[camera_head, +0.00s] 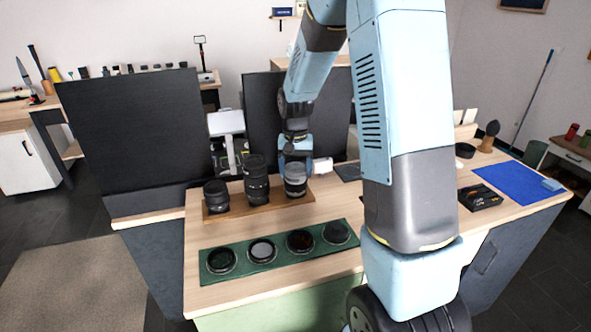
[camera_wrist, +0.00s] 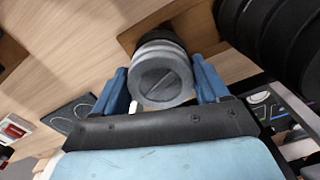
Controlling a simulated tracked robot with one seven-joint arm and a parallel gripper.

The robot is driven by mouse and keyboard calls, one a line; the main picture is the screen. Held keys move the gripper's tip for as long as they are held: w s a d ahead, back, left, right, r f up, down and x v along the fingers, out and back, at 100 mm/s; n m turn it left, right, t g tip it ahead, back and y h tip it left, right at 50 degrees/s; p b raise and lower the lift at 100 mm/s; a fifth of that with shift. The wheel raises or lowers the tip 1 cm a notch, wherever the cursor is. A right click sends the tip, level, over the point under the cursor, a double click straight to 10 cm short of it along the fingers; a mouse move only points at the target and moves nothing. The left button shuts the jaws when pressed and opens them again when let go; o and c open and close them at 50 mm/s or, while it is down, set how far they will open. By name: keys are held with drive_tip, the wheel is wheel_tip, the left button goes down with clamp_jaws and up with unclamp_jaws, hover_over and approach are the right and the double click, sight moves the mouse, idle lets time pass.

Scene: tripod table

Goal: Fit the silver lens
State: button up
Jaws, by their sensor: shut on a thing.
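The silver lens (camera_head: 295,180) stands upright at the right end of a wooden lens rack (camera_head: 235,213). In the wrist view the silver lens (camera_wrist: 160,76) shows its grey slotted cap between my blue fingers. My gripper (camera_head: 296,160) is above the rack and shut on the silver lens; its fingers also show in the wrist view (camera_wrist: 162,84). Two black lenses, a tall one (camera_head: 256,180) and a shorter one (camera_head: 216,196), stand in the rack to the left. I cannot tell whether the silver lens's base touches the rack.
A green mat (camera_head: 283,263) with several round filters lies in front of the rack. A white device (camera_head: 229,140) stands behind it. Black panels (camera_head: 135,130) rise at the back. A blue mat (camera_head: 518,188) and a black box (camera_head: 480,197) lie at the right.

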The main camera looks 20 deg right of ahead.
drive_tip(key=m, duration=0.3)
drive_tip(key=shift+s+f, duration=0.1)
drive_tip(key=shift+m, duration=0.4)
drive_tip(key=o, duration=1.1)
drive_tip(key=shift+r, duration=3.55)
drive_tip(key=shift+r, duration=0.1)
